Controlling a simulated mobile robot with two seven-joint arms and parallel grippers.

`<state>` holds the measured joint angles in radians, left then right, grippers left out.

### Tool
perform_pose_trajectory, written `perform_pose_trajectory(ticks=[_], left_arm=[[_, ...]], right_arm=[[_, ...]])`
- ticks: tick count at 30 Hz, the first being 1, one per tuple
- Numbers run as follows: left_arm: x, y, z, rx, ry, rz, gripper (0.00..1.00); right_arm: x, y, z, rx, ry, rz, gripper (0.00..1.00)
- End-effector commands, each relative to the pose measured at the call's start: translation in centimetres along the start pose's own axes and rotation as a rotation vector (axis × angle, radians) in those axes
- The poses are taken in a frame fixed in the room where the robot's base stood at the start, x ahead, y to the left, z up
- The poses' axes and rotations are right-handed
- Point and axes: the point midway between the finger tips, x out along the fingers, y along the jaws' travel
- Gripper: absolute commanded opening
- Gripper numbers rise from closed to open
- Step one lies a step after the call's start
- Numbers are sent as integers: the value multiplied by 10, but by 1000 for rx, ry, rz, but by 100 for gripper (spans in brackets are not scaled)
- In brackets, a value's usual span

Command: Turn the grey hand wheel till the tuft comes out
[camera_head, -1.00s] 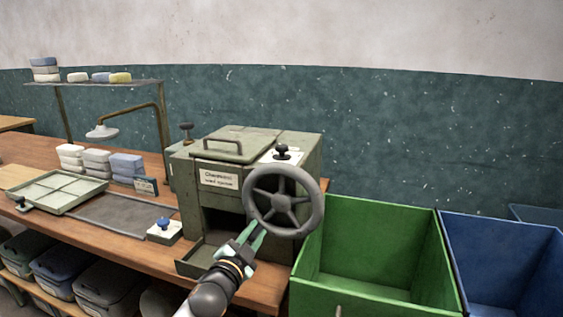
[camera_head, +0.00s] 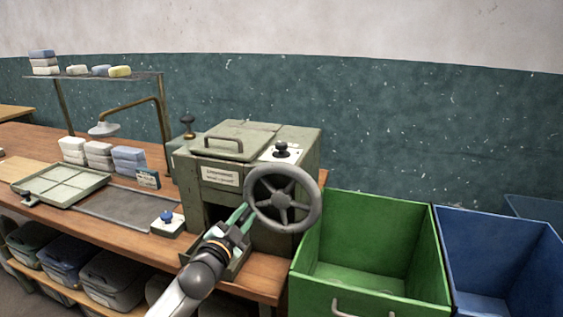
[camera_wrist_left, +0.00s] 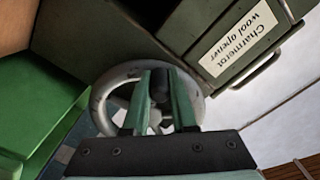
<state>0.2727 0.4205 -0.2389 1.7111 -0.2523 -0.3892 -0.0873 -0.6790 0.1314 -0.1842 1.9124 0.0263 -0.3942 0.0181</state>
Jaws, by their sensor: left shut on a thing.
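The grey hand wheel (camera_head: 283,199) is on the front right of a grey-green box machine (camera_head: 222,174) labelled as a wool opener. My left gripper (camera_head: 246,209) is at the wheel's left side. In the left wrist view the fingers (camera_wrist_left: 160,76) are shut on a dark part of the wheel, with the wheel's pale rim (camera_wrist_left: 101,100) behind them. The machine's dark front opening is partly hidden by my arm. I see no tuft there. My right gripper is not in view.
A green bin (camera_head: 378,238) stands close to the right of the machine, with a blue bin (camera_head: 500,252) beyond it. A blue-topped button box (camera_head: 167,223) and a divided tray (camera_head: 62,184) are on the bench to the left.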

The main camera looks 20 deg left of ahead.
Motion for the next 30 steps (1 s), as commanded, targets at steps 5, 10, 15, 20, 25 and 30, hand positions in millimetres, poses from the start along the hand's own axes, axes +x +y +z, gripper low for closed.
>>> perform_pose_trajectory(ticks=[5, 10, 15, 20, 25, 30], left_arm=[[0, -28, -15, 0, -2, -3, 0], [0, -28, -13, -1, -1, -3, 0], [0, -28, -13, 0, -2, -3, 0], [0, -38, -25, 0, -2, -3, 0], [0, -50, -41, 0, 1, -4, 0], [0, -51, -43, 0, 0, -3, 0]], right_arm=[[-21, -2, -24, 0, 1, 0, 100], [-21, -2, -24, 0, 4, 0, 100], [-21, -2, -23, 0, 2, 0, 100], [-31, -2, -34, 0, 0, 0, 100], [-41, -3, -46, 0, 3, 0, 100], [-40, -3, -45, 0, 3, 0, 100]])
